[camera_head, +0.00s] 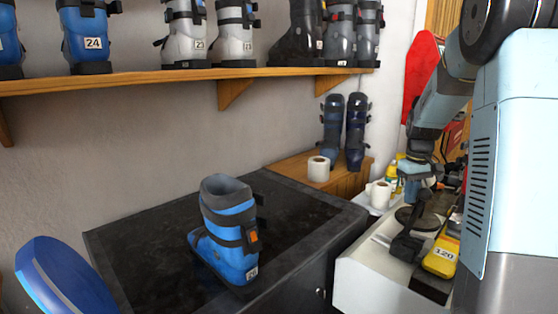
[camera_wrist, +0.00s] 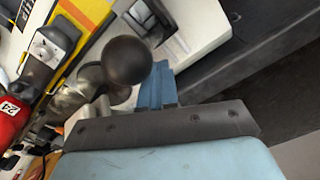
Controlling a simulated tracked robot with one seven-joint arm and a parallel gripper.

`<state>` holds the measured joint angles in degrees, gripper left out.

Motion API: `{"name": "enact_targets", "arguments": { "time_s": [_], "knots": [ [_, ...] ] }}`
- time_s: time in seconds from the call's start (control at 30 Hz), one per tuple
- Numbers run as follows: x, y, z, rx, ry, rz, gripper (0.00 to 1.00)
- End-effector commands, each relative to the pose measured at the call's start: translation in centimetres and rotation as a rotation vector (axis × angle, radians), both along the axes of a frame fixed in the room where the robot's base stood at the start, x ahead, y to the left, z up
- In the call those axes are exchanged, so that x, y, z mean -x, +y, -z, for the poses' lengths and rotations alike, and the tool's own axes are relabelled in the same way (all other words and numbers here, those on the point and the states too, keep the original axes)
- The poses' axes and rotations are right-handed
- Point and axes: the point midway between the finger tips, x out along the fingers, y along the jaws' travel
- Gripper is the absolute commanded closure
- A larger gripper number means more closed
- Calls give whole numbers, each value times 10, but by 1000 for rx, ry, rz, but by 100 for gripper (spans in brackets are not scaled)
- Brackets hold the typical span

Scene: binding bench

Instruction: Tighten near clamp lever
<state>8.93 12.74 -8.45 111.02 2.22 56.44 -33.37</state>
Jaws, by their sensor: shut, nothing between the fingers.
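My gripper (camera_wrist: 156,84) shows in the wrist view as light-blue fingers, closed together and empty. A dark round knob (camera_wrist: 127,60), which looks like the end of the clamp lever, is just left of the fingers in that view. I cannot tell whether they touch. A metallic clamp part (camera_wrist: 72,98) shows left of the knob. In the head view my gripper (camera_head: 413,190) is low above the white bench at right, over dark clamp parts (camera_head: 406,245). A yellow ski (camera_head: 441,258) marked 120 lies there. The lever itself is hard to make out in the head view.
A blue boot (camera_head: 228,230) stands on a black-topped cabinet (camera_head: 300,195). White paper rolls (camera_head: 378,193) and a yellow bottle stand behind the bench. A wall shelf (camera_head: 180,77) holds several boots. The bench (camera_head: 365,268) is bare at its front left.

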Motion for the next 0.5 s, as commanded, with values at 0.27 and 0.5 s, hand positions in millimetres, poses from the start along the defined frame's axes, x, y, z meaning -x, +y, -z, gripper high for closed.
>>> {"name": "enact_targets", "arguments": {
  "time_s": [0.27,0.5],
  "knots": [
    [0,0,0,0,0,0,100],
    [5,-6,0,0,-1,2,100]
  ]
}}
